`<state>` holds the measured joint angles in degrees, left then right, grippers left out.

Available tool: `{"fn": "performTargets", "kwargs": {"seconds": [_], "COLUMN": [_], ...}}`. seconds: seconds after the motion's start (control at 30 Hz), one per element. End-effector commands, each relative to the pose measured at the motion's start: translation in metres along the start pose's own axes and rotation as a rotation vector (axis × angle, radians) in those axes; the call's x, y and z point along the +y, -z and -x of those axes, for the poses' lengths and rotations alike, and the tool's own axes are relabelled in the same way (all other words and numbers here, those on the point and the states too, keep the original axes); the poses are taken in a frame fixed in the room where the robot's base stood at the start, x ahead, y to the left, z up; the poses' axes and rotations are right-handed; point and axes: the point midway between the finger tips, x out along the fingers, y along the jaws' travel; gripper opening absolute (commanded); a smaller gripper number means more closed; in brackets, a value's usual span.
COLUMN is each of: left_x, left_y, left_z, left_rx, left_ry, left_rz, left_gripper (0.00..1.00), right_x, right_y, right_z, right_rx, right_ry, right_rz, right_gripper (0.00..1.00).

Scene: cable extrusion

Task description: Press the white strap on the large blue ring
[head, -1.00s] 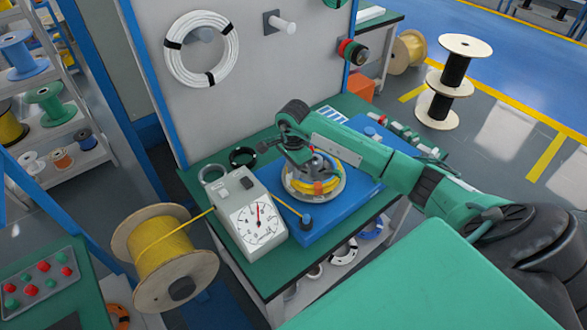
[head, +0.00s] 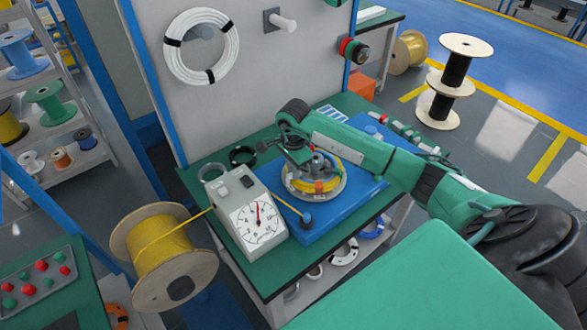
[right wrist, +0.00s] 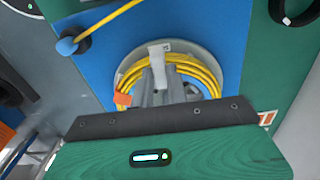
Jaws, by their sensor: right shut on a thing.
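A yellow cable coil (head: 325,184) lies in a round grey dish (head: 333,197) on a blue base plate (head: 362,190); it also shows in the right wrist view (right wrist: 207,75). A white strap (right wrist: 158,55) crosses the coil at its far side, and an orange strap (right wrist: 121,99) sits at its left. My right gripper (head: 307,165) points down over the coil. In the right wrist view its grey fingers (right wrist: 155,82) are shut at the white strap; the exact contact is hidden. The coil at my gripper is yellow, not blue. My left gripper is out of view.
A gauge box (head: 251,215) stands left of the dish, with yellow cable running through it from a large wooden spool (head: 165,257). A blue knob (head: 306,221) stands on the plate's near corner. A white coil (head: 201,48) hangs on the back panel.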

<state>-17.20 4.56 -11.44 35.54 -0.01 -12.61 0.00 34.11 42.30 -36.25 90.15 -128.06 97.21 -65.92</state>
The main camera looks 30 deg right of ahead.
Motion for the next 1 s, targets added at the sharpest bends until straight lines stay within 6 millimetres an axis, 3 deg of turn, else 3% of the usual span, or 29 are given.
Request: {"fn": "performTargets", "kwargs": {"seconds": [1.0], "left_x": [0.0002], "left_y": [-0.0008], "left_z": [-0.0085], "left_rx": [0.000], "left_ry": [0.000], "left_rz": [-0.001], "left_gripper": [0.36], "right_x": [0.0004], "right_y": [0.0001], "right_z": [-0.0060], "right_rx": [0.000], "right_ry": [-0.001], "right_rz": [0.000], "right_gripper": [0.02]}}
